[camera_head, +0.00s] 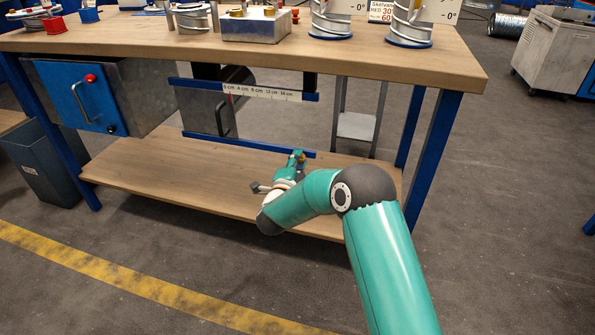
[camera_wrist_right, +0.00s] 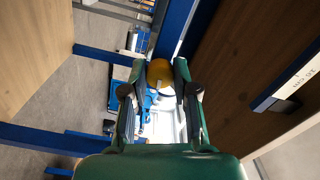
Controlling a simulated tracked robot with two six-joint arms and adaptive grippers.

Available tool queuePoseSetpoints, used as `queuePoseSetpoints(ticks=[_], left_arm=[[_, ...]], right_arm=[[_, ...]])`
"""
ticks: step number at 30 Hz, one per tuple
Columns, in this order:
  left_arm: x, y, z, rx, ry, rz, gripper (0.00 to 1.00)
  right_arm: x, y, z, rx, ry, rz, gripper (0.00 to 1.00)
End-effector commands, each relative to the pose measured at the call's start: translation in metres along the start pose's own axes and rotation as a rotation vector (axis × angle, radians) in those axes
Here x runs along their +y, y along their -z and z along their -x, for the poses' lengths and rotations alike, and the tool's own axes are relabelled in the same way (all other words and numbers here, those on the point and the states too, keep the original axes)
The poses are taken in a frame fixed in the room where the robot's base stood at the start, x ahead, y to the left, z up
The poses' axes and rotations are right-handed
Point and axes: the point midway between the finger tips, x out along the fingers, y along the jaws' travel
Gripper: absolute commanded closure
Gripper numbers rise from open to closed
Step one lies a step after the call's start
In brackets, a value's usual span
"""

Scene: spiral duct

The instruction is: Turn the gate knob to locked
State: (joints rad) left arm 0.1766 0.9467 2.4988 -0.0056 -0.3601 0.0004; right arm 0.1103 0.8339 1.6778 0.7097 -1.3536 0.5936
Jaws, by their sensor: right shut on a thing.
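A round orange-yellow knob (camera_wrist_right: 160,72) sits between the fingertips of my right gripper (camera_wrist_right: 158,84) in the right wrist view. The gripper is shut on it. A blue bar runs just behind the knob. In the head view my right gripper (camera_head: 297,159) is under the bench, at the right end of the lower blue rail (camera_head: 240,145); the knob is too small there to make out clearly. I cannot tell which way the knob is turned. A grey panel with a dark handle (camera_head: 222,118) stands between the rails. My left gripper is not in view.
The upper blue rail (camera_head: 195,83) carries a centimetre scale. A grey box with a blue door (camera_head: 77,95) hangs under the bench at left. The wooden lower shelf (camera_head: 150,170) lies below my gripper. Blue bench legs (camera_head: 434,150) stand to the right.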

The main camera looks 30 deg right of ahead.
Motion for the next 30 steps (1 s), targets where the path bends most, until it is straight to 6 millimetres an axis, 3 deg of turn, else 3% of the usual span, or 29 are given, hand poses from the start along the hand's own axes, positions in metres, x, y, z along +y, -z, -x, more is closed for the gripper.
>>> queuePoseSetpoints(ticks=[6, 21, 22, 26, 30], left_arm=[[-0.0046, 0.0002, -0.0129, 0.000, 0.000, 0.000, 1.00], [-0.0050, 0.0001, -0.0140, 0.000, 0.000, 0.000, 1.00], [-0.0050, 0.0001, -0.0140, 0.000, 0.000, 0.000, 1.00], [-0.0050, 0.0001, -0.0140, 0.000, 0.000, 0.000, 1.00], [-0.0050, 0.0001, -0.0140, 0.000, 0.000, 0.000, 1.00]], right_arm=[[0.0054, 0.0031, -0.0014, 0.009, -0.008, -0.069, 1.00], [0.0046, 0.0041, -0.0016, 0.011, -0.010, -0.087, 1.00], [0.0046, 0.0041, -0.0016, 0.011, -0.010, -0.086, 0.68], [0.0040, 0.0031, -0.0012, 0.008, -0.008, -0.086, 0.47], [0.0028, 0.0020, -0.0008, 0.005, -0.006, -0.086, 0.46]])
